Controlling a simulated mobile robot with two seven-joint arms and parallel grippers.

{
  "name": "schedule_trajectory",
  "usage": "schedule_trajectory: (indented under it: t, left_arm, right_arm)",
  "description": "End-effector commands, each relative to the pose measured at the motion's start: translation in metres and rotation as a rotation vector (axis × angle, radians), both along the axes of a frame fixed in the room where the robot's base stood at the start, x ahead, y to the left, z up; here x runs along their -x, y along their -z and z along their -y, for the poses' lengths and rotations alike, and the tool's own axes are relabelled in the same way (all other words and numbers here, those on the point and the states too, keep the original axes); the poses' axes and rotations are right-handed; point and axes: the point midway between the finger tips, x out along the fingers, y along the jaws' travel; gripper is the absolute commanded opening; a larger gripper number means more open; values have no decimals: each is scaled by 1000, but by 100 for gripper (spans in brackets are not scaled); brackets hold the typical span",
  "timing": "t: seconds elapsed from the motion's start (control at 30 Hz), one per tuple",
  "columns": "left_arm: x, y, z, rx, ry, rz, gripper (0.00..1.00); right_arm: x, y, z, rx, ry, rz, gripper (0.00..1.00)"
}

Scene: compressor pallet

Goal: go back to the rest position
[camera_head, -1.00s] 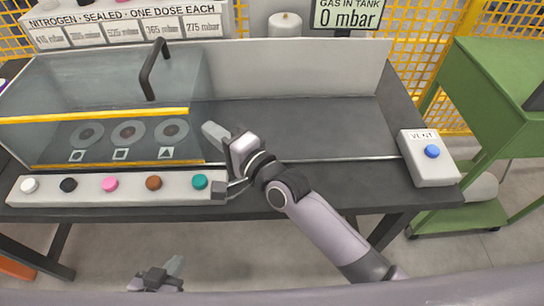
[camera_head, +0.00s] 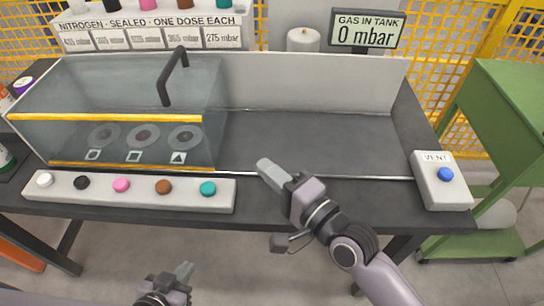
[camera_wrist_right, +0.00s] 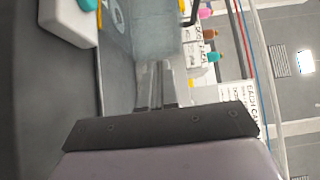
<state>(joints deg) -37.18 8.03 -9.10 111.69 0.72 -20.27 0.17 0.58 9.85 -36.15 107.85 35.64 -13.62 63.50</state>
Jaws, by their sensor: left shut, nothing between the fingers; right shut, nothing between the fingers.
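My right gripper (camera_head: 272,172) is shut and empty, above the front edge of the dark table (camera_head: 300,140), to the right of the button strip. In the right wrist view its fingers (camera_wrist_right: 155,85) are together with nothing between them. My left gripper (camera_head: 183,274) is low in front of the table, at the bottom of the head view, with its fingers together and empty. Both grippers are apart from the objects on the table.
A clear box with a dark handle (camera_head: 172,76) covers three round seats. A strip (camera_head: 130,207) with several coloured buttons lies in front. A vent box with a blue button (camera_head: 446,174) is at right. The gas display (camera_head: 365,33) reads 0 mbar. A green cart (camera_head: 505,100) stands right.

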Motion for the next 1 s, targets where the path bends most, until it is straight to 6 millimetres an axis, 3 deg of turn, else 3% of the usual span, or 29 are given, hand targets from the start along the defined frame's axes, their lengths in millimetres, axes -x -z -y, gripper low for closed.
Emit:
schedule_trajectory:
  t: [0.27,0.47,0.67,0.8,1.0]
  left_arm:
    - [0,0,0,0,0,0,0]
    - [0,0,0,0,0,0,0]
    - [0,0,0,0,0,0,0]
    - [0,0,0,0,0,0,0]
    - [0,0,0,0,0,0,0]
  right_arm:
    - [2,1,2,10,0,1,0]
    - [16,20,18,229,-8,25,0]
    - [49,61,70,692,-61,38,0]
    - [81,88,119,1012,-141,-2,0]
    - [127,109,181,1329,-281,-96,0]
